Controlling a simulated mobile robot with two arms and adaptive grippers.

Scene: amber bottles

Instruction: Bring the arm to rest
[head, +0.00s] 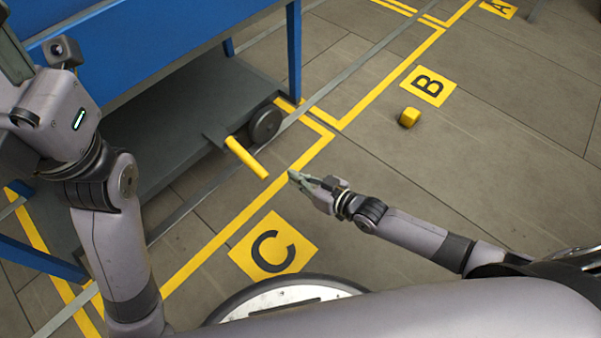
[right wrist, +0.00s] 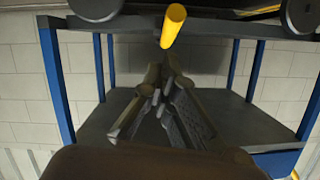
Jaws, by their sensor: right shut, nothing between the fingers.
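My right arm reaches in from the right in the head view, low over the floor. Its gripper (head: 301,181) is shut and empty, apart from the yellow handle (head: 246,158) of the blue-framed cart. In the right wrist view my shut fingers (right wrist: 160,90) show in the middle, with the yellow handle (right wrist: 173,25) beyond them at the top. My left arm stands folded at the left of the head view. A dark part at the left edge may belong to its gripper, but it is cut off.
The blue cart (head: 160,45) with its dark lower shelf (head: 165,125) and a wheel (head: 265,123) fills the upper left. Floor mark C (head: 272,250) lies left of my right gripper. Floor at the right is clear.

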